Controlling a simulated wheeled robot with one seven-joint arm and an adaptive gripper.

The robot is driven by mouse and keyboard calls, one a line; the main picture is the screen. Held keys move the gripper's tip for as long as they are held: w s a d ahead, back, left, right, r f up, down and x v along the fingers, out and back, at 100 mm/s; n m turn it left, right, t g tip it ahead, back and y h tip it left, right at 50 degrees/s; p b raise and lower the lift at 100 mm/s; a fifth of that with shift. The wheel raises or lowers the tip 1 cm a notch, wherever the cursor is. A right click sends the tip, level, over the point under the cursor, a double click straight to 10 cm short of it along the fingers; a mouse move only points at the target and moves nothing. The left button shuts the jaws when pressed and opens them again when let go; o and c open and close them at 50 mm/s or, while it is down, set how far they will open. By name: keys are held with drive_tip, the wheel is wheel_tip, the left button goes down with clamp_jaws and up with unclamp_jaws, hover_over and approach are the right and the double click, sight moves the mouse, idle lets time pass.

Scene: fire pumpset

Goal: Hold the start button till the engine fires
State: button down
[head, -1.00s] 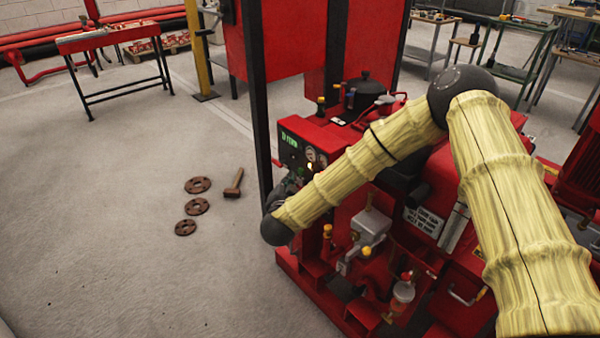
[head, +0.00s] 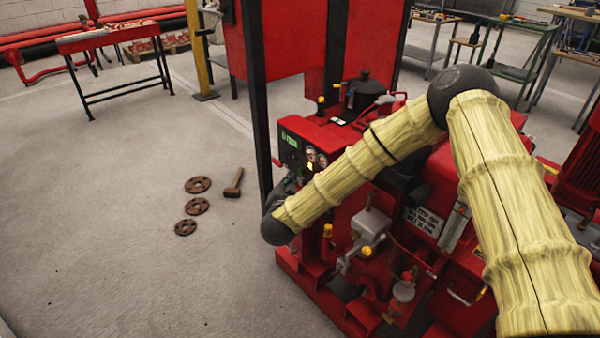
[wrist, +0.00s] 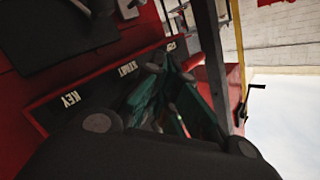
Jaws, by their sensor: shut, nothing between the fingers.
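The engine's control panel (head: 300,150) is a dark plate in a red housing, with a lit green readout, round gauges and a small yellow light. In the wrist view the panel's lower strip shows the labels KEY (wrist: 71,99) and START (wrist: 122,69). My gripper (wrist: 166,62) is shut and empty, its green-and-dark fingers pointing at the panel beside the START label. The start button itself is hidden behind the fingers, so I cannot tell whether they touch or press it. In the head view my forearm and wrist cover most of the gripper.
A dark upright post (head: 258,110) rises close to the panel. A mallet (head: 233,184) and rusty discs (head: 197,206) lie on the floor to the left. The floor at left is otherwise largely clear.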

drive_tip(key=shift+d, duration=0.1)
idle(0.3)
drive_tip(key=shift+w+d, duration=0.2)
drive_tip(key=shift+d, duration=0.05)
drive_tip(key=shift+w+d+p, duration=0.3)
drive_tip(key=shift+d+p, duration=0.05)
drive_tip(key=shift+d, duration=0.05)
idle(1.6)
drive_tip(key=shift+s+a, duration=0.1)
drive_tip(key=shift+a, duration=0.05)
idle(2.0)
drive_tip(key=shift+s+a, duration=0.45)
drive_tip(key=shift+a, duration=0.15)
drive_tip(key=shift+a+p, duration=0.1)
drive_tip(key=shift+p, duration=0.2)
drive_tip(key=shift+s+a+p, duration=0.25)
drive_tip(key=shift+s+a, duration=0.5)
drive_tip(key=shift+a, duration=0.2)
drive_tip(key=shift+s+a+p, duration=0.2)
drive_tip(key=shift+s+a, duration=0.5)
drive_tip(key=shift+a, duration=0.25)
